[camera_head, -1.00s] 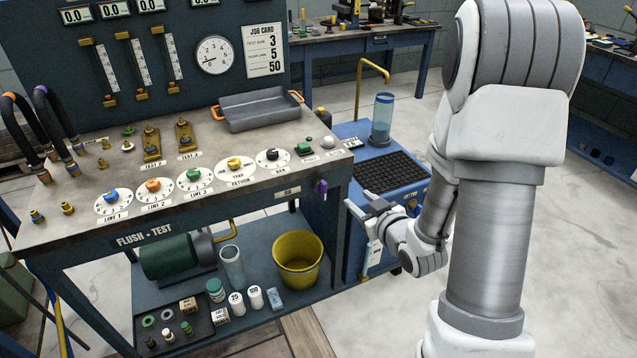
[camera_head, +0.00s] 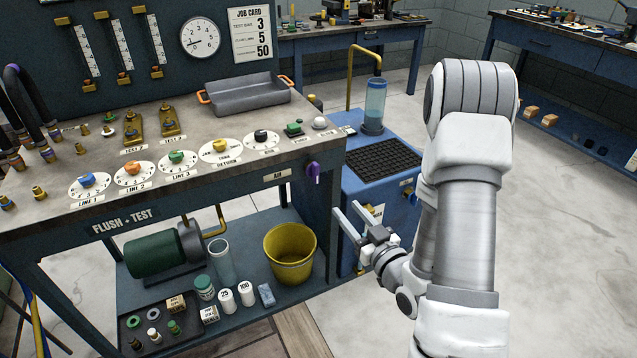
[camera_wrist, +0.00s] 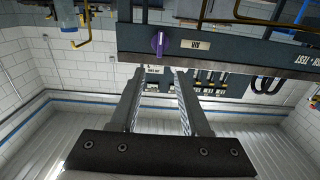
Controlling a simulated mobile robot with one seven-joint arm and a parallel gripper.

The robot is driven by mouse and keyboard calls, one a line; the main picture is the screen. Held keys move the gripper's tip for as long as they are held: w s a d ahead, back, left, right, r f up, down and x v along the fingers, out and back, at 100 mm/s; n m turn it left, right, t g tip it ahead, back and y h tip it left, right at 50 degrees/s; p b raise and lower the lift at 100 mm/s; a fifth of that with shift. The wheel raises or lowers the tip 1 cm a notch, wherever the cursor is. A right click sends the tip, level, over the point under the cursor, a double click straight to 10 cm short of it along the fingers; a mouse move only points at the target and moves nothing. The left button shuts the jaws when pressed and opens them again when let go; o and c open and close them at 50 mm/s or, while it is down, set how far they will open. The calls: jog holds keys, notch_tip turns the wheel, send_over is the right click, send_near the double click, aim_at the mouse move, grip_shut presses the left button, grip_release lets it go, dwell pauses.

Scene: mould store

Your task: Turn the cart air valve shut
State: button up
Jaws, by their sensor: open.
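The blue cart (camera_head: 352,188) stands at the right end of the test bench. On its front is a small blue handle with brass parts (camera_head: 408,195), partly hidden behind my arm; I cannot tell its setting. A purple knob (camera_head: 313,170) sits beside an AIR label on the bench's front edge, and shows in the wrist view (camera_wrist: 159,43). My gripper (camera_head: 349,209) is open and empty, in front of the cart, below and right of the purple knob. In the wrist view its fingers (camera_wrist: 158,72) are apart with nothing between them.
The bench top (camera_head: 215,130) holds a grey tray (camera_head: 245,98) and several coloured knobs. A yellow bucket (camera_head: 290,255) stands on its lower shelf. A clear cylinder (camera_head: 374,105) and a black mat (camera_head: 382,160) are on the cart. The floor right of my arm is clear.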

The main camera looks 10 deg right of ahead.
aim_at(317, 173)
jog(key=b+x, duration=0.7)
jog(key=x, duration=0.8)
jog(key=shift+w+a, duration=0.15)
jog(key=shift+w, duration=0.1)
grip_shut()
